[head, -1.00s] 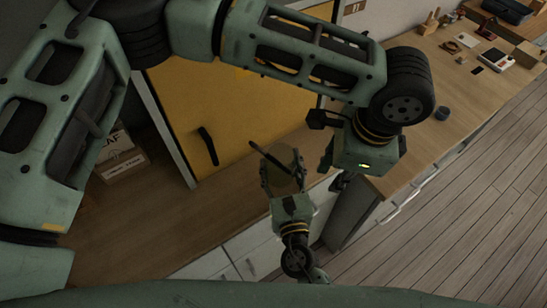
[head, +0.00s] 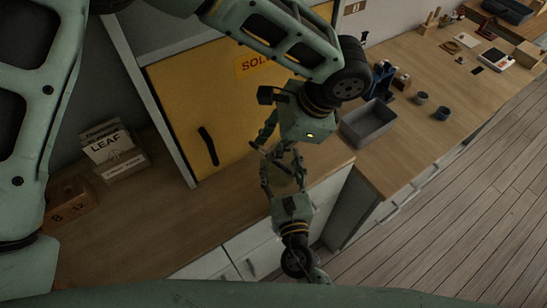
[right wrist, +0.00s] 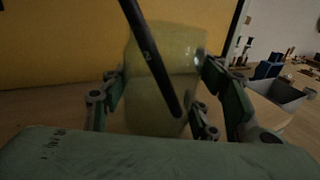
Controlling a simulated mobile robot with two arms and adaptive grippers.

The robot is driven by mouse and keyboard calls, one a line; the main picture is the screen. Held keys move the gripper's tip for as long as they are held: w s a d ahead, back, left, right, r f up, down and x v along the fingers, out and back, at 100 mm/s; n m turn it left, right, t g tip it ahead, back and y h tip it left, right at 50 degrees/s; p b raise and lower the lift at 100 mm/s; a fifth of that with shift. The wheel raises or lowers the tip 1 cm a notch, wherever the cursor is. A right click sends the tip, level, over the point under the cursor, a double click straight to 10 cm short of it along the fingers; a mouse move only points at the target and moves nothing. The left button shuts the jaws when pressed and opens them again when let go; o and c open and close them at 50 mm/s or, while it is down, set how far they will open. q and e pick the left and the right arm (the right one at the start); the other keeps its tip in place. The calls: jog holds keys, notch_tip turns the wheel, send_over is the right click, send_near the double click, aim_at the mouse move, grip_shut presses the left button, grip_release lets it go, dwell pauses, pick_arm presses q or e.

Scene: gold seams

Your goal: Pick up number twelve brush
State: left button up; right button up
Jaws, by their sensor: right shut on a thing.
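My right gripper (head: 284,180) is shut on a yellowish, see-through rounded container (right wrist: 160,90), which fills the middle of the right wrist view between the fingers. A thin dark stick, seemingly a brush handle (right wrist: 148,55), slants down across the container. It bears a small mark that I cannot read, and I cannot tell whether it is inside or in front. My left gripper (head: 270,142) is just above the container in the head view, close to the stick. Its fingertips overlap the stick and the right gripper, so its hold is unclear.
A brown box marked 8 and 12 (head: 70,205) and a box marked LEAF (head: 112,150) stand on the left counter. A yellow panel (head: 190,110) rises behind. A grey bin (head: 368,124) and small dark cups (head: 442,113) stand on the right counter.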

aim_at(266, 152)
pick_arm(q)
jog(key=shift+a+x, duration=0.15)
jog(key=shift+x, duration=1)
jog(key=shift+a+x, duration=0.2)
jog(key=shift+x, duration=1)
jog(key=shift+a+r, duration=0.1)
jog(key=shift+r, duration=0.05)
grip_shut()
